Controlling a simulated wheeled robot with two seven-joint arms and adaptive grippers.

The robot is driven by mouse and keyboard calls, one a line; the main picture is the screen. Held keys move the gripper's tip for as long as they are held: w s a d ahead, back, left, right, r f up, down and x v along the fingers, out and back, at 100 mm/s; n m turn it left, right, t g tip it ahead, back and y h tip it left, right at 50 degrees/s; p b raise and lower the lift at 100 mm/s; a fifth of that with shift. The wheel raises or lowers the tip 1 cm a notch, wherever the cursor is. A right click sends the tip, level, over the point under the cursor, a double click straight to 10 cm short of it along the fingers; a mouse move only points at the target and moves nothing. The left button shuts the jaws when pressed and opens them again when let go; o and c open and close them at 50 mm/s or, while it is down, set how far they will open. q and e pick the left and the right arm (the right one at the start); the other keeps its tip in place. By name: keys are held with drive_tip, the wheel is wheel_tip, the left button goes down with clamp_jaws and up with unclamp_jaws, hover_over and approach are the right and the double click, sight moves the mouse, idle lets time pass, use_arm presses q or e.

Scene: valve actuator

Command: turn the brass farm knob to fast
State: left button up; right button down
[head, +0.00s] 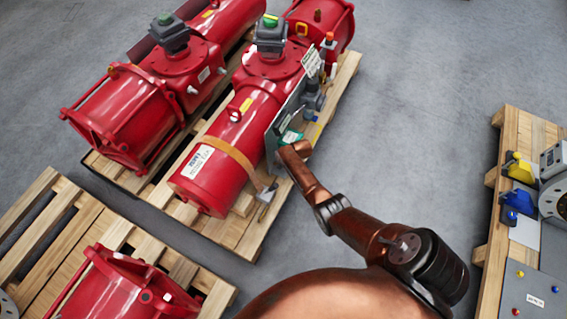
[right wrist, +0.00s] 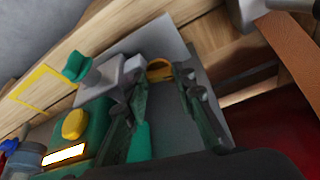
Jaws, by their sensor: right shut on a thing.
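The brass farm knob (right wrist: 158,70) is a small yellow-brass piece on a grey panel (right wrist: 176,48) in the right wrist view. My right gripper (right wrist: 161,80) has its two dark green fingers on either side of the knob and is shut on it. The knob's pointer and any "fast" marking cannot be made out. In the head view, my right arm reaches up to the grey panel (head: 284,117) on the side of the red actuator (head: 238,120). The arm hides the knob there. My left gripper is not in view.
Another pallet (head: 497,200) with control gear stands right. Bare floor lies between.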

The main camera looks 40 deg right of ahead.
drive_tip(key=c, duration=1.9)
unclamp_jaws()
drive_tip(key=shift+v, duration=6)
